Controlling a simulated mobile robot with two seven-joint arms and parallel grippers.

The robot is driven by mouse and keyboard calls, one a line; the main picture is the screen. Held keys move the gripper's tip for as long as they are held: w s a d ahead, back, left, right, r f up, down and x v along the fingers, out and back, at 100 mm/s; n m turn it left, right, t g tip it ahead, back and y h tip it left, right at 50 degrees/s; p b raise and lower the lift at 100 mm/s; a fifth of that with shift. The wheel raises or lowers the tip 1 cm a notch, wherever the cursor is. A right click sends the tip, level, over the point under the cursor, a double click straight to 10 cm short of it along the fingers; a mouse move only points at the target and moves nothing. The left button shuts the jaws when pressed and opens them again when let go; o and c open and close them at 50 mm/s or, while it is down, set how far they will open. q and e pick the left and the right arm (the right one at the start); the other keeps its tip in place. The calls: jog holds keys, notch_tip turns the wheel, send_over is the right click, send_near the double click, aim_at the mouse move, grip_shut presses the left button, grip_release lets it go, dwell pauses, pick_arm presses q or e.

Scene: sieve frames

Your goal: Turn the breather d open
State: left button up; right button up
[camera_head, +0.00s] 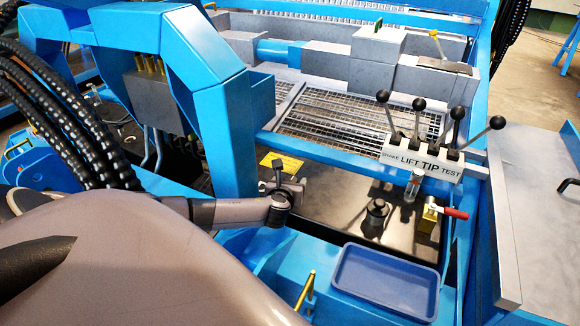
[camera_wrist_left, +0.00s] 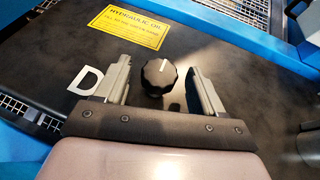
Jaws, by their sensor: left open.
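The breather d is a black ribbed knob (camera_wrist_left: 159,77) with a white line on its top, in the left wrist view. My left gripper (camera_head: 288,178) is over the dark plate in the head view and hides the knob there. In the left wrist view its two fingers (camera_wrist_left: 160,70) are open, one on each side of the knob, with visible gaps. The white line points up the picture, tilted slightly right. My right gripper is not in view.
A yellow hydraulic oil label (camera_wrist_left: 126,23) lies beyond the knob. A blue tray (camera_head: 385,282) is in front. A blue frame (camera_head: 232,120) rises at left.

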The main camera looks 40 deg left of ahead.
pick_arm(q)
jog(key=shift+w+a, duration=0.1)
jog(key=shift+w, duration=0.05)
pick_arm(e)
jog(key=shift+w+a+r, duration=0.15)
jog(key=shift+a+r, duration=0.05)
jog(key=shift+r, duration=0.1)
pick_arm(q)
jog(key=c, duration=1.1)
jog(key=shift+o, duration=0.2)
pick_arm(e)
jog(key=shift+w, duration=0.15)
